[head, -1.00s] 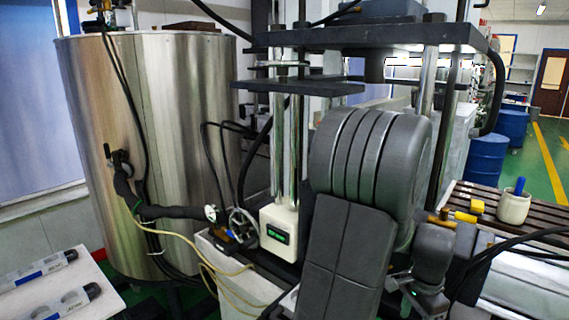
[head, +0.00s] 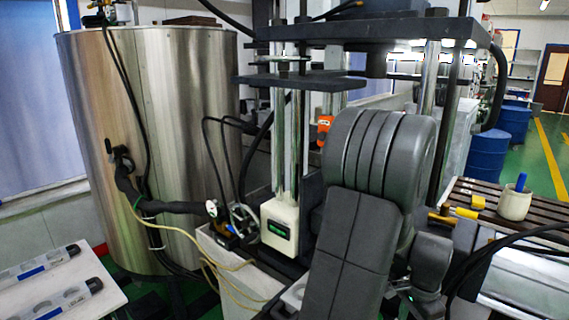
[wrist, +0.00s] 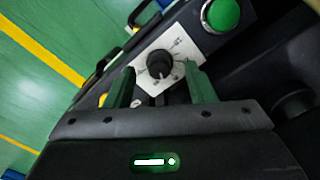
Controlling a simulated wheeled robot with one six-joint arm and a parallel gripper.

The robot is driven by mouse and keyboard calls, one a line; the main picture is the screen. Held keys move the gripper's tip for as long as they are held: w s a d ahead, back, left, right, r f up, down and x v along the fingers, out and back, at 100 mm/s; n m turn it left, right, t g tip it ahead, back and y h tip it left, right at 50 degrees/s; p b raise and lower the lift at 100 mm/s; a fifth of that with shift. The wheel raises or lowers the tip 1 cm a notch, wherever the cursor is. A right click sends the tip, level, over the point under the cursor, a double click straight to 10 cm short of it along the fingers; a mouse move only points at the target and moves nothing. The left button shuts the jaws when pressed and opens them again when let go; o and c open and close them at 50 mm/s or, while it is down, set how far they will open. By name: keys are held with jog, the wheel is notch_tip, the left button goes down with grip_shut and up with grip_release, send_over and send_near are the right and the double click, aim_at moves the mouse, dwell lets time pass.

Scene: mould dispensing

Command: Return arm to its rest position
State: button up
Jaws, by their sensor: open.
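My gripper (wrist: 160,92) shows in the wrist view with its two green fingers apart and nothing between them. Beyond the fingers is a black rotary knob (wrist: 160,63) on a white dial plate, with a gap that I cannot judge. A round green button (wrist: 222,14) is at the upper right of that panel. In the head view my arm is folded in the middle and right, in front of the press, and the gripper cannot be made out.
A large steel tank (head: 165,130) stands at the left. The press (head: 370,32) rises behind my arm. A white table (head: 60,290) with cartridges is at lower left. A slatted surface (head: 465,192) holds a white cup (head: 515,204). Green floor is open at far right.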

notch_tip(320, 180, up, 12)
notch_tip(320, 180, down, 14)
jog(key=shift+r, duration=0.1)
jog(key=shift+r+n, duration=0.2)
jog(key=shift+n, duration=0.2)
jog(key=shift+n+p, duration=0.4)
jog(key=shift+n, duration=0.4)
jog(key=n+p, duration=0.1)
jog(key=n, duration=0.3)
jog(key=shift+n, duration=0.4)
jog(key=n+p, duration=0.2)
jog(key=n, duration=0.2)
jog(key=shift+r, duration=0.1)
jog(key=n+p, duration=0.1)
jog(key=n, duration=0.2)
jog(key=shift+n+p, duration=0.3)
jog(key=shift+r, duration=0.85)
